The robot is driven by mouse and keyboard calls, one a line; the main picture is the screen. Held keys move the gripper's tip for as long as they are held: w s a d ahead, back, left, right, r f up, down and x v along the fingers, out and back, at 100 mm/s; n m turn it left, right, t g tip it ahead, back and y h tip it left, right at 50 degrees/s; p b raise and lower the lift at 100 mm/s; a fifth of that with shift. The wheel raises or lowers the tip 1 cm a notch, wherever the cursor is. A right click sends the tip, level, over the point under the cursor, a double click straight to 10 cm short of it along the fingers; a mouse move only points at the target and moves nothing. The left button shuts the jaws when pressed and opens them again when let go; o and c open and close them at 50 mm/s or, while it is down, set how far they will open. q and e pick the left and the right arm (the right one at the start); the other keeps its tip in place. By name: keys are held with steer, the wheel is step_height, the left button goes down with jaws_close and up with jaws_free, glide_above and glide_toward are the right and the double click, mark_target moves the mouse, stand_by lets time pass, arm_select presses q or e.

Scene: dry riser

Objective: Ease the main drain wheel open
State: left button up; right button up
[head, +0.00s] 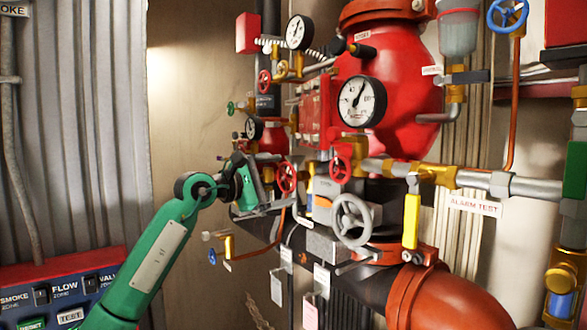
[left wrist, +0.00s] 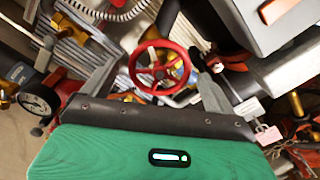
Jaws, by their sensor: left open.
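No label that I can read names the main drain wheel. The red handwheel nearest my left gripper (head: 272,190) is a spoked ring (head: 287,176) low on the riser's left side. In the left wrist view this red wheel (left wrist: 160,68) shows face-on ahead of the hand, between the two spread fingers. My left gripper is open and empty; whether a finger touches the wheel I cannot tell. A larger grey handwheel (head: 353,218) stands lower right, clear of the gripper. Another red wheel (head: 341,164) sits above it. My right gripper is in neither view.
The red riser body (head: 405,85) carries pressure gauges (head: 361,101), with a yellow lever (head: 411,221) to the right. A small brass valve (head: 226,243) and hanging tags (head: 322,279) lie below the gripper. A control panel (head: 65,290) stands lower left. Open space lies before the corrugated wall (head: 85,130).

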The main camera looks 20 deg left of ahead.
mark_target(283, 179)
arm_select(q)
steer(key=shift+p+x, duration=0.7)
steer(key=shift+x, duration=1.45)
steer(key=shift+c, duration=0.4)
steer(key=c, duration=0.9)
